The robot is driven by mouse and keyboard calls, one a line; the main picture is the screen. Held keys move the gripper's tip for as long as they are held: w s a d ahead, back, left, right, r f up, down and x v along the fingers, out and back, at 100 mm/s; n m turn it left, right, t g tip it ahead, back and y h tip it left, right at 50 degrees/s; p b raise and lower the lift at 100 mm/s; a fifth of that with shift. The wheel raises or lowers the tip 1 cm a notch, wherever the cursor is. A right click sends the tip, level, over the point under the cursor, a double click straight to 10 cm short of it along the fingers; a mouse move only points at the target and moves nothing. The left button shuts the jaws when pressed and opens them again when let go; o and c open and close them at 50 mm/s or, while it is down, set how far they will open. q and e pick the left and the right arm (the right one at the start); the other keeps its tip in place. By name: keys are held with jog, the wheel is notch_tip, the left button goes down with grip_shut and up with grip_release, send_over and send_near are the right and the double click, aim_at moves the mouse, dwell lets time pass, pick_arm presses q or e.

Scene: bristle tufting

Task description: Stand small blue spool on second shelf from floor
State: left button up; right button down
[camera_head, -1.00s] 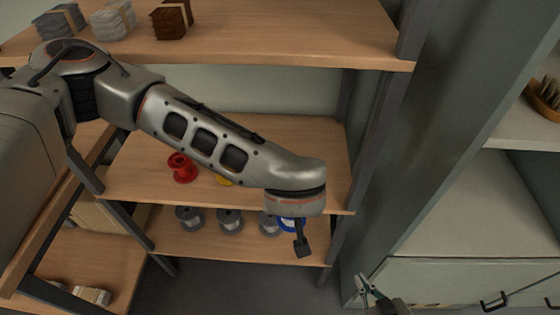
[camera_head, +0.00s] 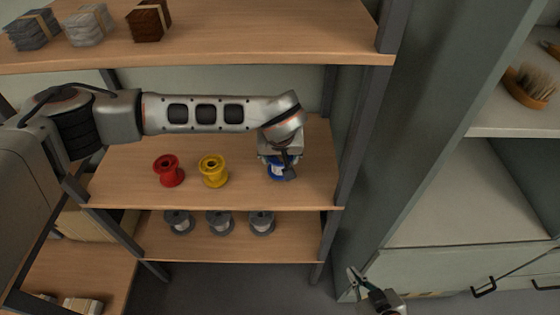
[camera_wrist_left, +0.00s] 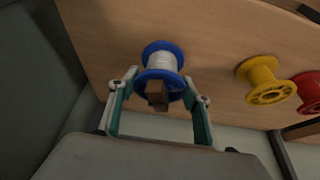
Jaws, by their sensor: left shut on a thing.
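The small blue spool (camera_head: 277,174), with white winding, is upright at the right end of the second shelf from the floor (camera_head: 240,196). My left gripper (camera_head: 282,160) is shut on it and partly covers it. The left wrist view shows the blue spool (camera_wrist_left: 162,62) between the two fingers of my left gripper (camera_wrist_left: 160,95). I cannot tell whether its base touches the board. My right gripper (camera_head: 359,281) is low at the right, open and empty, away from the shelves.
A yellow spool (camera_head: 213,171) and a red spool (camera_head: 168,170) stand left of the blue one on the same shelf. Grey spools (camera_head: 219,223) stand on the shelf below. A dark upright post (camera_head: 350,150) bounds the right end. Bundles (camera_head: 90,28) sit on the shelf above.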

pick_arm(q)
jog(key=shift+f, duration=0.9)
jog(key=shift+f, duration=0.2)
jog(key=o, duration=1.2)
jog(key=shift+c, duration=0.2)
